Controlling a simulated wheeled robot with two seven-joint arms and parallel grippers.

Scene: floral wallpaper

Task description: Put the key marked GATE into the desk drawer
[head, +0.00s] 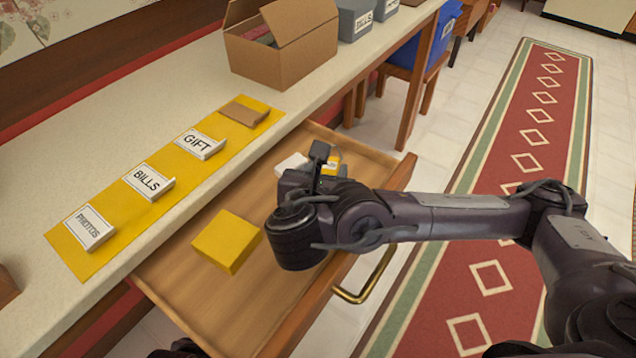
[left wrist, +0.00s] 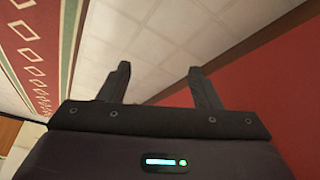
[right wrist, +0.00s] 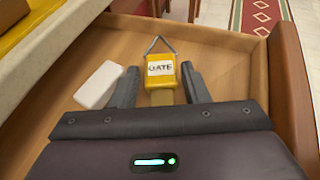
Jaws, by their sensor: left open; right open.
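The desk drawer (head: 190,280) is pulled open below the counter, with a brass handle on its front. The yellow key tag marked GATE (right wrist: 160,70), with a metal ring, is inside the drawer area near its far end. A bit of its yellow (head: 333,158) shows beside my right gripper in the head view. My right gripper (right wrist: 160,85) is open, its fingers on either side of the tag; whether they touch it I cannot tell. My left gripper (left wrist: 157,85) is open and empty, over floor and red wall in its wrist view.
In the drawer lie a yellow box (head: 227,242) and a white block (right wrist: 99,85), left of the tag. On the counter are a yellow mat (head: 75,255) with PHOTOS, BILLS and GIFT cards, a cardboard box (head: 285,55) and a grey BILLS bin (head: 354,18).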

